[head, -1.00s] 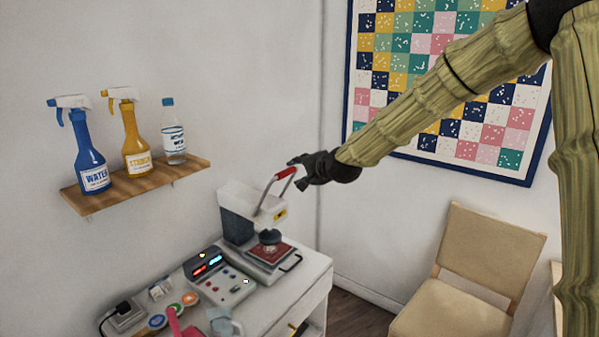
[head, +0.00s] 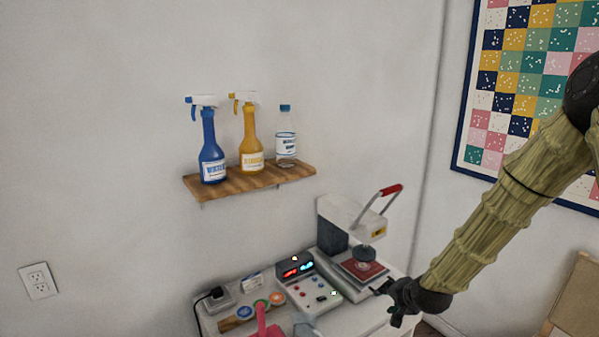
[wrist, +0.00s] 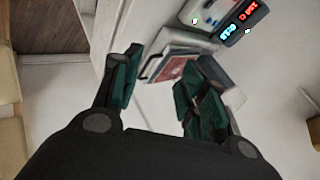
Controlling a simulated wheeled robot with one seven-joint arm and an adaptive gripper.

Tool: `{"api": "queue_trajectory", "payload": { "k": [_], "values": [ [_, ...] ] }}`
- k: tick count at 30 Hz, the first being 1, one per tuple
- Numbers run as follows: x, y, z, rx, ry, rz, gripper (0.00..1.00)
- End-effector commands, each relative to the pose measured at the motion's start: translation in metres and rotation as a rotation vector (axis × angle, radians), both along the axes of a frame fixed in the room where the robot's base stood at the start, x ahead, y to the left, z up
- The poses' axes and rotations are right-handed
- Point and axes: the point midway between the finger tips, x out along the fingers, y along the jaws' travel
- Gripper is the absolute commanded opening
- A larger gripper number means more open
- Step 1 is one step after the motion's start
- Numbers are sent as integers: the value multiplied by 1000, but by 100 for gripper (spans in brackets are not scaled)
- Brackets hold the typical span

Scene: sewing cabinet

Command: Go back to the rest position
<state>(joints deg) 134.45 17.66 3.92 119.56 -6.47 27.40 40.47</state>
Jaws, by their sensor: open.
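My gripper (head: 388,298) is at the lower right of the head view, beside the right side of the small heat press (head: 345,225). In the wrist view my gripper (wrist: 155,95) has its green-padded fingers apart with nothing between them. The press has a white head, a red-tipped handle (head: 391,190) that is raised, and a red patch (head: 363,268) on its lower plate. The gripper is apart from the handle. The wrist view shows the press plate (wrist: 170,68) beyond the fingers.
A control box (head: 308,283) with lit displays stands left of the press on the white cabinet. A wooden shelf (head: 240,188) holds a blue spray bottle (head: 209,145), a yellow one (head: 250,140) and a clear bottle (head: 286,145). A chair (head: 573,300) stands at the right.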

Motion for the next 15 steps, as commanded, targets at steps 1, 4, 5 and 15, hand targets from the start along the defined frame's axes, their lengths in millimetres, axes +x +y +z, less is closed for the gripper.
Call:
{"api": "queue_trajectory", "payload": {
  "k": [1, 4, 5, 15],
  "values": [
    [-19, 5, -30, -29, 38, 27, 42],
    [-54, 12, -75, -84, 100, 86, 42],
    [-65, 14, -88, -100, 118, 103, 42],
    [-213, 28, -218, -269, 341, 335, 42]
  ]
}}
